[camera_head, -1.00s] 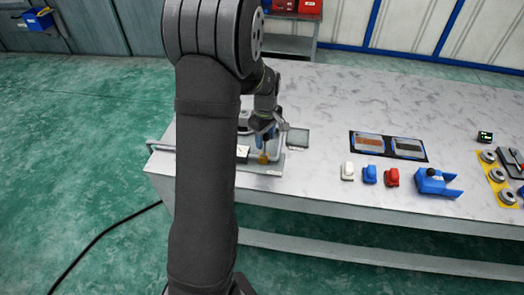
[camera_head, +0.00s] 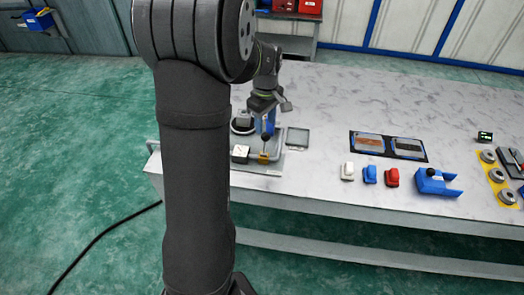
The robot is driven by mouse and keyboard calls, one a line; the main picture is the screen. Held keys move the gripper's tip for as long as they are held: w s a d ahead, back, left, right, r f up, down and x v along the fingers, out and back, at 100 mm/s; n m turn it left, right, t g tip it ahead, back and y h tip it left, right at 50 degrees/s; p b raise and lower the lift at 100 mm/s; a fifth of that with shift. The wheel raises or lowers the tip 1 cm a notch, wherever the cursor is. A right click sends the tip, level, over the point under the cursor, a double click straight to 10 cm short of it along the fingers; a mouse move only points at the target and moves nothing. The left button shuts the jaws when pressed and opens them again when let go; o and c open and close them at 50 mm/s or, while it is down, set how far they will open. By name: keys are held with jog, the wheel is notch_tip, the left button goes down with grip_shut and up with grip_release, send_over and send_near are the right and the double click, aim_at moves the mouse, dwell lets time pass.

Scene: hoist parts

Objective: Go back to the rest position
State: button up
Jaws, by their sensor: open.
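My gripper (camera_head: 267,104) is at the left part of the white work table (camera_head: 330,100), above a grey plate fixture (camera_head: 262,168). It is open and points down. A blue upright part (camera_head: 268,124) with a yellow-brown base (camera_head: 264,157) shows just below the gripper; I cannot tell whether they touch. A small white block (camera_head: 241,152) and a round dark-topped part (camera_head: 242,124) stand beside it. My upper arm hides the left end of the fixture.
A grey square tray (camera_head: 297,138) lies right of the fixture. A black mat with two trays (camera_head: 388,146), white, blue and red blocks (camera_head: 370,174), a blue clamp-like part (camera_head: 436,183) and several metal rings (camera_head: 497,175) lie further right. The table's back middle is clear.

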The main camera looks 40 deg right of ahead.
aim_at(265, 136)
jog(key=shift+r, duration=0.35)
notch_tip(265, 136, down, 8)
jog(key=shift+w+d+f, duration=0.1)
dwell(0.5)
jog(key=shift+r, duration=2.55)
